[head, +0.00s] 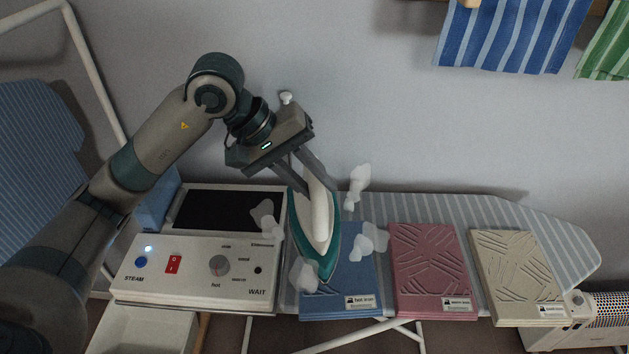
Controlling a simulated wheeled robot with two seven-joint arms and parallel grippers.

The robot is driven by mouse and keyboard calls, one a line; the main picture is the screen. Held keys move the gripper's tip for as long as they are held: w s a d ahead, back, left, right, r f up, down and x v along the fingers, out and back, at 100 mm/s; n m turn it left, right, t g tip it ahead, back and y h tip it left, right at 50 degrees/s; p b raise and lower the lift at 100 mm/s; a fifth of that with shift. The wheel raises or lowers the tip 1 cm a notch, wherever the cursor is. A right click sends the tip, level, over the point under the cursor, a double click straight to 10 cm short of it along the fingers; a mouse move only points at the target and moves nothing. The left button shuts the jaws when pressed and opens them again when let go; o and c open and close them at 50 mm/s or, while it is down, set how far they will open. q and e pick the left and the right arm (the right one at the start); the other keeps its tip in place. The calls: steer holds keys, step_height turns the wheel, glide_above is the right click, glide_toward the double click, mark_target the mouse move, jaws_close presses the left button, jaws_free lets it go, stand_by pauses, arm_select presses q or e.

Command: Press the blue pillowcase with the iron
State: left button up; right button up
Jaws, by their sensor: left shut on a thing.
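The iron (312,226), white with a teal soleplate edge, is in my left gripper (305,182), which is shut on its handle. The iron is over the left part of the blue pillowcase (350,276), its tip pointing toward the near edge. I cannot tell whether the soleplate touches the cloth. White steam puffs (303,274) hang around the iron. The pillowcase lies folded on the striped ironing board (470,208), with a small label on its near edge; its far left part is hidden by the iron. My right gripper is not in view.
A pink folded cloth (431,262) and a cream one (515,270) lie to the right on the board. The steam station (194,268), showing WAIT, with a dark iron rest (217,209), stands left. Striped towels (515,35) hang at the upper right. A heater (607,308) stands lower right.

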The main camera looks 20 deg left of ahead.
arm_select(q)
steer(key=shift+f, duration=0.5)
stand_by(0.4)
